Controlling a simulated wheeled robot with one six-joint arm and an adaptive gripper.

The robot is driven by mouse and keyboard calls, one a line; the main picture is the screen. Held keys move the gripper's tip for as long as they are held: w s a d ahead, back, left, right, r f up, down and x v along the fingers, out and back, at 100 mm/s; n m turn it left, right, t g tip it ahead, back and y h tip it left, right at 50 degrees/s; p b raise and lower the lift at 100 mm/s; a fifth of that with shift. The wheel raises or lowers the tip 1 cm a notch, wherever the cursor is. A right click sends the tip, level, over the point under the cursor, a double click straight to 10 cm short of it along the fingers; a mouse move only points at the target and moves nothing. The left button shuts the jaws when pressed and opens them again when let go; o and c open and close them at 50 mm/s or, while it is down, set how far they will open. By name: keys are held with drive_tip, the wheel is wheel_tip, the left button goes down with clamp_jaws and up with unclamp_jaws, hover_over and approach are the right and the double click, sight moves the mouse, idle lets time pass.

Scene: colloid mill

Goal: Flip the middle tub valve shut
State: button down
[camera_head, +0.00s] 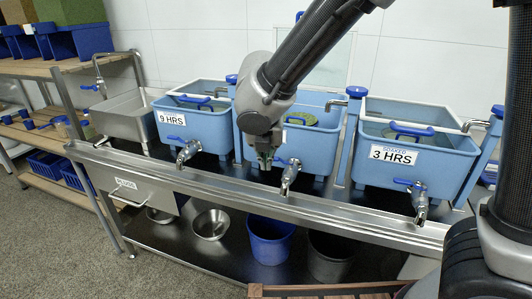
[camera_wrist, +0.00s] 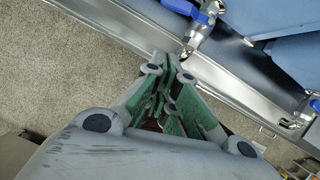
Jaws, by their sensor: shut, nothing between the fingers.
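The middle blue tub (camera_head: 325,140) stands on the steel bench, partly hidden behind my arm. Its metal valve (camera_head: 289,177) sticks out at the front, with a blue lever (camera_head: 281,162) on top. My gripper (camera_head: 264,164) points down just left of this valve, in front of the tub, shut and empty. I see no contact with the lever. In the wrist view my gripper's green-padded fingers (camera_wrist: 168,72) are closed together. A metal valve (camera_wrist: 194,38) with a blue lever (camera_wrist: 205,14) shows just beyond the fingertips there.
The left tub, marked 9 HRS (camera_head: 170,118), has its own valve (camera_head: 187,151). The right tub, marked 3 HRS (camera_head: 392,155), has another valve (camera_head: 420,203). A raised steel bench edge (camera_head: 230,195) runs along the front. A blue bucket (camera_head: 270,240) stands on the shelf below.

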drive_tip(key=w+f, duration=0.6)
drive_tip(key=shift+w+d, duration=0.15)
drive_tip(key=shift+d, duration=0.25)
drive_tip(key=w+m, duration=0.2)
drive_tip(key=shift+w+a+m+h, duration=0.1)
drive_tip(key=shift+a+m+h, duration=0.1)
drive_tip(key=shift+m+h, duration=0.15)
drive_tip(key=shift+r, duration=0.1)
